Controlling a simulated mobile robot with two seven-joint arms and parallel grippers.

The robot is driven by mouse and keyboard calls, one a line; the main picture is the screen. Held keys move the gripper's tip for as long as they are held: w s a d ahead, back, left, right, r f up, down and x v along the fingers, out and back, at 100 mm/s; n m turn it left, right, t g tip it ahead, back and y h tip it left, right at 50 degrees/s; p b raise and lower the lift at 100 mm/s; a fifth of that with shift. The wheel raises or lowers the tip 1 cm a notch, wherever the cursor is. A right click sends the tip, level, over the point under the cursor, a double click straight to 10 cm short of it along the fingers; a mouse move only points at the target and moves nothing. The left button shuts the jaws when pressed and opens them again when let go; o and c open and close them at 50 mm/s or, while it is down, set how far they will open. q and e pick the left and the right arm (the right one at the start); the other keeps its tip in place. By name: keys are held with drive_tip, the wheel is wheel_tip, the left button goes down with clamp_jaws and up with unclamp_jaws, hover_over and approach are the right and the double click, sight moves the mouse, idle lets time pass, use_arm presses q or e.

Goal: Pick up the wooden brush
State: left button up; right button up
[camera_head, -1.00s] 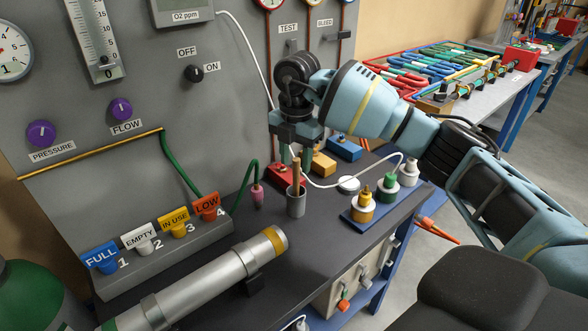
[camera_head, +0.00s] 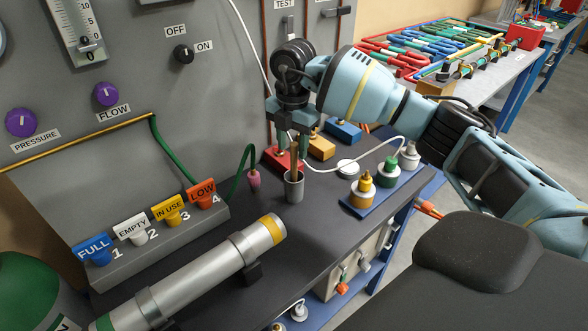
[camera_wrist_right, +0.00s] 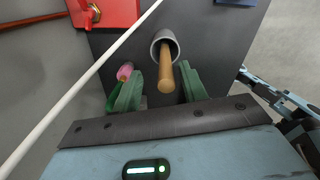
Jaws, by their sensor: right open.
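The wooden brush (camera_head: 295,158) stands upright in a small grey cup (camera_head: 294,187) on the dark bench. Its brown handle sticks up out of the cup, and the cup hides its lower end. In the right wrist view the handle (camera_wrist_right: 166,72) comes out of the cup (camera_wrist_right: 165,42) toward the camera. My right gripper (camera_head: 293,150) points down over the cup. My left gripper is not in view.
A red block (camera_head: 281,160), a yellow block (camera_head: 320,147) and a blue block (camera_head: 343,131) sit behind the cup. A pink-tipped green hose (camera_head: 253,178) is left of it. A white cable (camera_wrist_right: 75,95) passes close by. A metal cylinder (camera_head: 196,272) lies in front.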

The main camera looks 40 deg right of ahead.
hover_over(294, 182)
drive_tip(key=f, duration=0.5)
drive_tip(key=shift+w+d, duration=0.2)
drive_tip(key=shift+w, duration=0.15)
clamp_jaws()
